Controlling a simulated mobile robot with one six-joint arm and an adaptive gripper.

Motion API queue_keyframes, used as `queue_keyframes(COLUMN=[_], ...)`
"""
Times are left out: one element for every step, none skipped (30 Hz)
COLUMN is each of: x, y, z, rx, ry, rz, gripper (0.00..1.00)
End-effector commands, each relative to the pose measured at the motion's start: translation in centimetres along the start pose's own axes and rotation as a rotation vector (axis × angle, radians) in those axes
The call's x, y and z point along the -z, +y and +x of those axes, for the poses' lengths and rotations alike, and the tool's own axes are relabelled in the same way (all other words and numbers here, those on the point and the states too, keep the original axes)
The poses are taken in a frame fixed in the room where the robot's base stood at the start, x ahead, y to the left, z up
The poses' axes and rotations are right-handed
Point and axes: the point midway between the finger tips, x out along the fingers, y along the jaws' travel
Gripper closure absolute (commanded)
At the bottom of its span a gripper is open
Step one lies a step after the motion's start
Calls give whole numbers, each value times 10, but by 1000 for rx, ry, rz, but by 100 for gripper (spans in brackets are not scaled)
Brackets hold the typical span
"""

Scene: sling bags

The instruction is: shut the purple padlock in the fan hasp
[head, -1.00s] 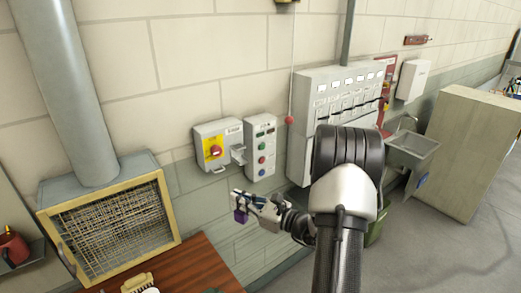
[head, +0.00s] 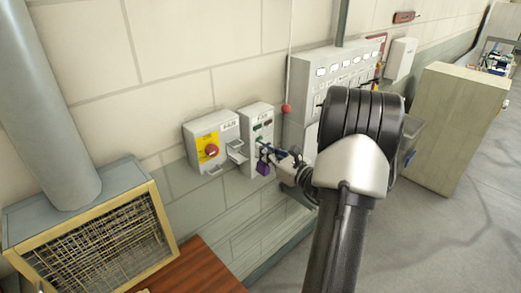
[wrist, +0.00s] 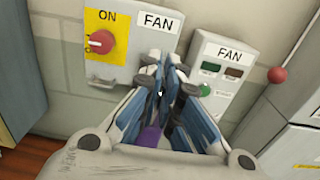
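The purple padlock (head: 263,167) hangs at the tip of my gripper (head: 267,155) in the head view. In the wrist view its purple body (wrist: 150,138) shows low between the fingers, which are shut on it; I cannot make out whether its shackle is open. The fan isolator (head: 209,141) is a grey box with a yellow plate and a red knob (wrist: 101,41) beside the word ON.
A FAN control box (head: 257,130) with coloured buttons stands close right of the isolator, behind my gripper. A yellow-framed mesh vent (head: 100,245) and wooden table (head: 205,270) are lower left.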

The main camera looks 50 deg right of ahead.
Motion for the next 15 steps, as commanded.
queue_keyframes(x=[0,0,0,0,0,0,1,1,1,1,2,2,2,3,3], y=[0,0,0,0,0,0,0,0,1,1,1,1,1,1,1], z=[0,0,0,0,0,-1,-2,-2,2,4,6,10,12,16,19], rx=[0,0,0,0,0,0,0,-1,-3,-3,-3,-3,-3,-3,-3], ry=[-1,-1,-1,-1,-1,-1,-2,-2,-1,-1,-1,-1,-1,-1,-1], rz=[0,0,-1,-1,-1,-1,-1,-1,-1,-1,-1,-1,-2,-2,-2], gripper=[100,100,100,100,100,100,100,100,100,100,100,100,100,100,100])
